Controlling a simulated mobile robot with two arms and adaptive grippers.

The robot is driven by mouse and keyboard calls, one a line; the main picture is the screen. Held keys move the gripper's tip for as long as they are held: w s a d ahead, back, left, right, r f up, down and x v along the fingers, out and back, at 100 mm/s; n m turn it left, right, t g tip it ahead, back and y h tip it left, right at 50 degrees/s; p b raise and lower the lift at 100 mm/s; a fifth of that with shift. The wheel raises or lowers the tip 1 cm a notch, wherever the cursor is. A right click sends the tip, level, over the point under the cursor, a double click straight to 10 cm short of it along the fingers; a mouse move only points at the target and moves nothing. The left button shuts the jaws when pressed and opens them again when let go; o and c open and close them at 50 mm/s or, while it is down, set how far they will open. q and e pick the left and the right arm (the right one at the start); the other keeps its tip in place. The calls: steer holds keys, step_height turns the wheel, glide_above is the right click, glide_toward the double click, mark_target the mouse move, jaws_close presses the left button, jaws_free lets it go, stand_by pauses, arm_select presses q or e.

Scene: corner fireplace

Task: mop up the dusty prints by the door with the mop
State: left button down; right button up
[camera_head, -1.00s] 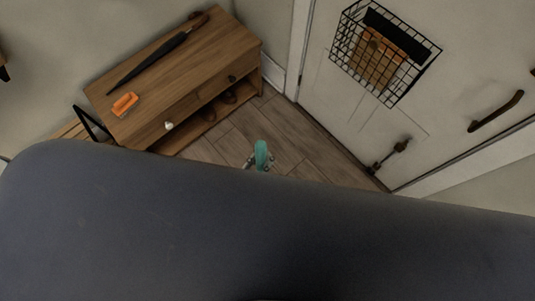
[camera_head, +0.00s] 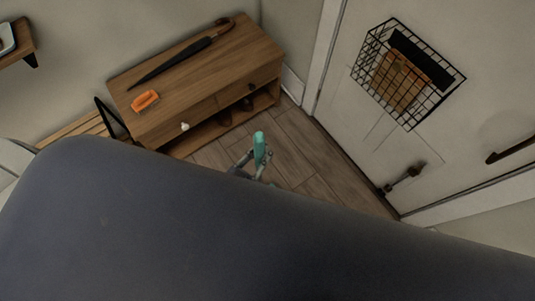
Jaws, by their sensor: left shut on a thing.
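My left gripper (camera_head: 258,162) shows just beyond the edge of my dark body, over the floor near the door. It is shut on a teal, upright handle end (camera_head: 259,146), which looks like the mop's. The rest of the mop and its head are hidden behind my body. The white door (camera_head: 430,135) stands at the right. No dusty prints can be made out on the visible wooden floor (camera_head: 290,145). My right gripper is not in view.
A wooden cabinet (camera_head: 215,75) stands against the wall, with a closed black umbrella (camera_head: 180,58) and an orange brush (camera_head: 145,100) on top. A wire basket (camera_head: 408,75) hangs on the door. Floor shows clear between cabinet and door.

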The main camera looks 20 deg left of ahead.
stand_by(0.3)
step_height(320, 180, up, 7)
steer(key=p, duration=0.7)
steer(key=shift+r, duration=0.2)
stand_by(1.1)
